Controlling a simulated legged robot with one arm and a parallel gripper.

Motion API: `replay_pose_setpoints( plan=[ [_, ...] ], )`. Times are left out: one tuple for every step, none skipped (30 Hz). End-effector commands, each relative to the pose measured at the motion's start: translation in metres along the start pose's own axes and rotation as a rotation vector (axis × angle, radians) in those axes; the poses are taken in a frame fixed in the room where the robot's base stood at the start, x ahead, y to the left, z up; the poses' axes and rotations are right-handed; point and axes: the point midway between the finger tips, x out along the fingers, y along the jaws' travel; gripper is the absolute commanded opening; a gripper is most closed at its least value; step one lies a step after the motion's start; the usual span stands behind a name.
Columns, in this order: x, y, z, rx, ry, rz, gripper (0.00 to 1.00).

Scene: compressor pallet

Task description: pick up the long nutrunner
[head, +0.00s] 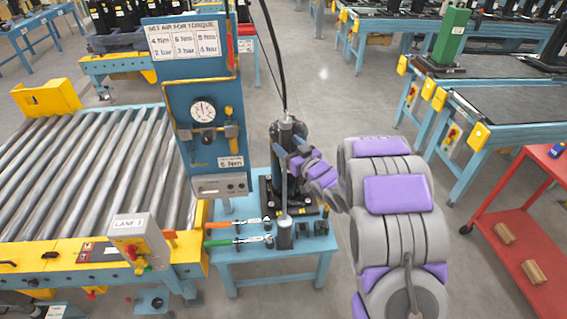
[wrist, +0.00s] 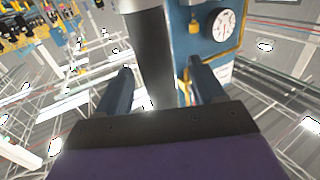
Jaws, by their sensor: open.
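The long nutrunner (head: 284,196) stands upright above the small blue table, a slim grey shaft with a thicker top where a black hose rises. In the wrist view it shows as a dark grey cylinder (wrist: 148,52). My gripper (head: 284,163) reaches in from the right at its upper part. In the wrist view my gripper (wrist: 162,85) is open, with the cylinder running between or just beyond its two blue fingers. There is a gap to the right finger. I cannot tell whether either finger touches it. My arm hides part of the head view.
A blue gauge panel (head: 203,130) stands close on the left. A roller conveyor (head: 80,165) lies left. A red cart (head: 535,240) stands right.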

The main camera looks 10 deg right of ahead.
Motion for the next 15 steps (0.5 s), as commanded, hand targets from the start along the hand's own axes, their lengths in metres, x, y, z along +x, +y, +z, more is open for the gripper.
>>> replay_pose_setpoints(
  plan=[
    [0.008,-0.001,0.002,0.001,0.002,-0.002,0.68],
    [0.012,0.0,0.001,0.001,0.003,-0.002,0.68],
    [0.018,0.0,0.001,-0.001,0.004,-0.003,0.68],
    [0.022,-0.001,0.0,-0.002,0.004,-0.003,0.68],
    [0.025,-0.001,0.0,-0.002,0.003,-0.003,0.68],
    [0.028,-0.001,0.001,-0.002,0.002,-0.002,0.68],
    [0.029,-0.001,0.001,-0.003,0.0,-0.001,0.68],
    [0.029,-0.001,0.0,-0.002,0.0,0.0,0.68],
    [0.03,-0.001,0.0,-0.002,-0.001,0.0,0.68],
    [0.029,-0.001,0.0,-0.002,-0.001,0.0,0.68],
    [0.029,-0.001,0.0,-0.002,-0.001,0.0,0.68],
    [0.029,-0.001,0.0,-0.002,0.0,0.0,0.68],
    [0.029,-0.001,-0.001,-0.002,0.0,0.0,0.68],
    [0.029,-0.001,0.0,-0.002,0.0,0.0,0.67],
    [0.029,-0.001,0.0,-0.002,0.0,0.0,0.63]
  ],
)
